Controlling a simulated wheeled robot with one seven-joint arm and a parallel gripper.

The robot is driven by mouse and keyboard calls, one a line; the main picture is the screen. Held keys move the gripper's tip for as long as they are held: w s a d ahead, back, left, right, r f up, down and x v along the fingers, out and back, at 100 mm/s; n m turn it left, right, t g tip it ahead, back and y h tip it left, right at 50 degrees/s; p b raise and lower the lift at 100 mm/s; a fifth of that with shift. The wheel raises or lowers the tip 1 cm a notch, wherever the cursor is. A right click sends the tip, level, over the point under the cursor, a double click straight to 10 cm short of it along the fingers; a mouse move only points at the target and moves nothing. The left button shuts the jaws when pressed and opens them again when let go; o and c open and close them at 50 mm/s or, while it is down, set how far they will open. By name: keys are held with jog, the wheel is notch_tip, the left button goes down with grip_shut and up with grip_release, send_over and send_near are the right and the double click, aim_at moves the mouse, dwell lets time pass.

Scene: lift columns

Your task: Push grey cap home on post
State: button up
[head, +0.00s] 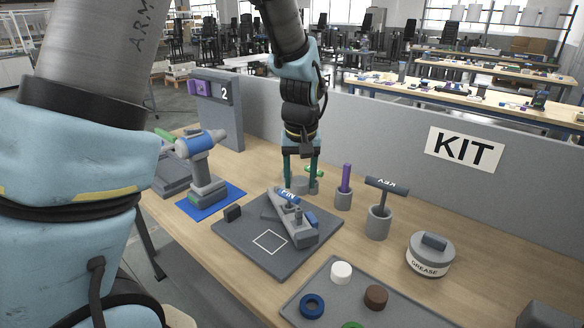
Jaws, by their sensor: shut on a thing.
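My gripper (301,182) points straight down behind the grey fixture board, its two green fingers on either side of a grey round piece (299,186). The fingers are shut on this piece, which looks like the grey cap. I cannot make out a post under it; its underside is hidden by the fixture and the fingers. A small green part (314,172) shows by the right finger. I cannot tell whether the cap touches anything below.
The fixture board (238,246) carries a grey block labelled PIN (297,226). To the right stand a purple peg (346,178), a KEY handle (386,186) and a grease tin (430,256). A parts tray (334,268) is in front; a drill (203,165) stands left. A grey partition (370,150) runs behind.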

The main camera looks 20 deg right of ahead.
aim_at(299, 210)
jog(key=shift+w+f, duration=0.15)
jog(key=shift+w, duration=0.1)
notch_tip(299, 210, down, 5)
jog(key=b, duration=0.4)
jog(key=shift+f+b, duration=0.15)
jog(key=shift+b, duration=0.15)
jog(key=shift+r, duration=0.2)
jog(key=shift+f, duration=0.7)
jog(key=shift+f+b, duration=0.25)
jog(key=shift+b, duration=0.1)
jog(key=shift+s+f, duration=0.15)
jog(key=shift+f, duration=0.5)
dwell(2.0)
jog(key=o, duration=1.6)
jog(key=shift+r, duration=0.1)
jog(key=shift+c, duration=0.2)
